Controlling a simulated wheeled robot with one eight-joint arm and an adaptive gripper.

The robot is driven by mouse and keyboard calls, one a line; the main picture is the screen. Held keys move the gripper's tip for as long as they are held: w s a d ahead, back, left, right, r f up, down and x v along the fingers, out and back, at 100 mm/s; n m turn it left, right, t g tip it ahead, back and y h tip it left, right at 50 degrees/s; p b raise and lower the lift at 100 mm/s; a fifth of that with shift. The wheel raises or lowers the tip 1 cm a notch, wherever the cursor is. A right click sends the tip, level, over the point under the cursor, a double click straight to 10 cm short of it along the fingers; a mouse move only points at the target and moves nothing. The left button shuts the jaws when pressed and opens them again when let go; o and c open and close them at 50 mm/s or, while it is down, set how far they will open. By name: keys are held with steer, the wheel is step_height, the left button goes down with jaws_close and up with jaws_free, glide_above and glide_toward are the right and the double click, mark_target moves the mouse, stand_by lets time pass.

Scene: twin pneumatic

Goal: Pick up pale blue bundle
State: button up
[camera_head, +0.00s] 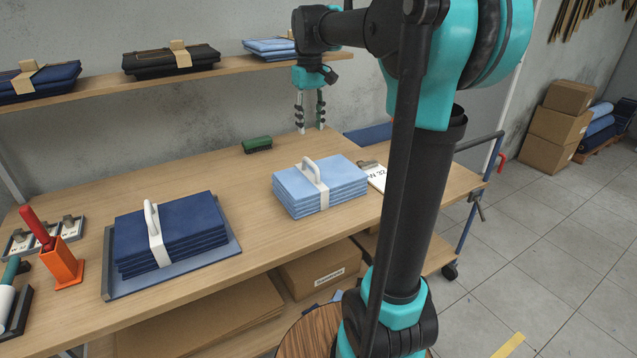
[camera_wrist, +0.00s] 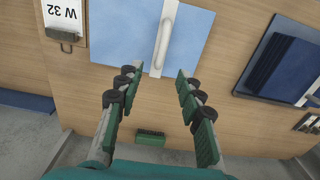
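The pale blue bundle (camera_head: 335,187) is a stack of folded light blue cloth with a white band and an upright white handle (camera_head: 312,170). It lies on the wooden table, right of the dark blue bundle. My gripper (camera_head: 310,127) is above the table, behind the bundle and higher than it, fingers pointing down. In the wrist view the gripper (camera_wrist: 158,73) is open with nothing between its fingertips. There the pale blue bundle (camera_wrist: 192,35) and its handle (camera_wrist: 165,38) show at the top, beyond the fingertips, partly cut off by the frame edge.
A dark blue bundle (camera_head: 172,229) sits on a grey tray (camera_head: 108,262) at left. A green brush (camera_head: 257,144) lies at the back. A W 32 card on a clipboard (camera_wrist: 65,20) is beside the pale bundle. A shelf (camera_head: 105,82) with folded cloth runs behind.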

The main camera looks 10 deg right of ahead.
glide_above(310, 161)
steer(key=f, duration=0.7)
steer(key=shift+w+d+f, duration=0.15)
steer(key=shift+d+f, duration=0.05)
steer(key=shift+s+a+f, duration=0.1)
steer(key=shift+f, duration=1.35)
steer(key=shift+s+a+f, duration=0.1)
steer(key=shift+f, duration=1.35)
jaws_close()
